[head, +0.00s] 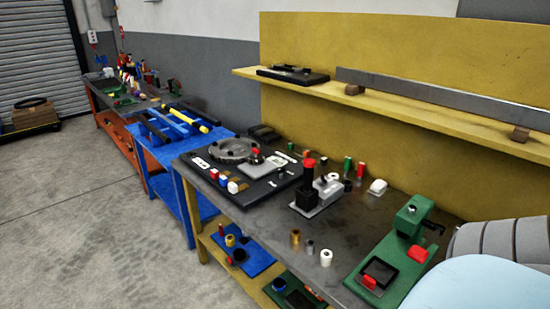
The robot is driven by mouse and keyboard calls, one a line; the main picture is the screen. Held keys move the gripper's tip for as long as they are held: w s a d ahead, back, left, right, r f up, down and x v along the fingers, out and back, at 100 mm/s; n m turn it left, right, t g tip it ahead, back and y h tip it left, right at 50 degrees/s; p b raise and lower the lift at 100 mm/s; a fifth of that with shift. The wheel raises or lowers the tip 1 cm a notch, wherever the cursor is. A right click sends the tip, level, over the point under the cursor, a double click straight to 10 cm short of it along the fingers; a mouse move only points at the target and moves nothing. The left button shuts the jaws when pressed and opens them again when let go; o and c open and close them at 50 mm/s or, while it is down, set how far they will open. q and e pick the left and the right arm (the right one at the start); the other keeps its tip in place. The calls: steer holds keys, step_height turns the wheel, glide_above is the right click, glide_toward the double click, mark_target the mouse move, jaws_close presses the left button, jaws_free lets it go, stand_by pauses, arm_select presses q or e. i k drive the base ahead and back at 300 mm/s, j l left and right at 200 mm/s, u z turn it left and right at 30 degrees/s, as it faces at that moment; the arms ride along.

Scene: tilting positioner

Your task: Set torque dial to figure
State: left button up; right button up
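A black panel (272,190) lies on the dark workbench top. It carries a grey round disc (232,150) with dark marks and a red-topped knob (256,152) on a grey plate beside it. Red, white and blue knobs (232,186) stand along its front edge. I cannot tell which of these is the torque dial, and no figures are readable at this size. Neither of my grippers is in view. A pale rounded arm part of mine fills the lower right corner.
A grey block with a black box (306,198) and a red-topped post stands right of the panel. A green clamp-like device (408,220) is at the bench's right. Small cylinders (326,257) stand near the front edge. A yellow shelf (400,118) overhangs the back. Open floor (90,230) lies left.

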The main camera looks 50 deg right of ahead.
mark_target(323, 182)
steer(key=i+z, duration=0.2)
steer(key=i, duration=0.3)
steer(key=i+j+z, duration=0.2)
steer(key=i, duration=0.25)
steer(key=i+j+z, duration=0.2)
steer(key=i, duration=0.25)
steer(key=i+j+z, duration=0.15)
steer(key=z, duration=0.2)
steer(key=i+j+z, duration=0.65)
steer(key=k+l, duration=0.05)
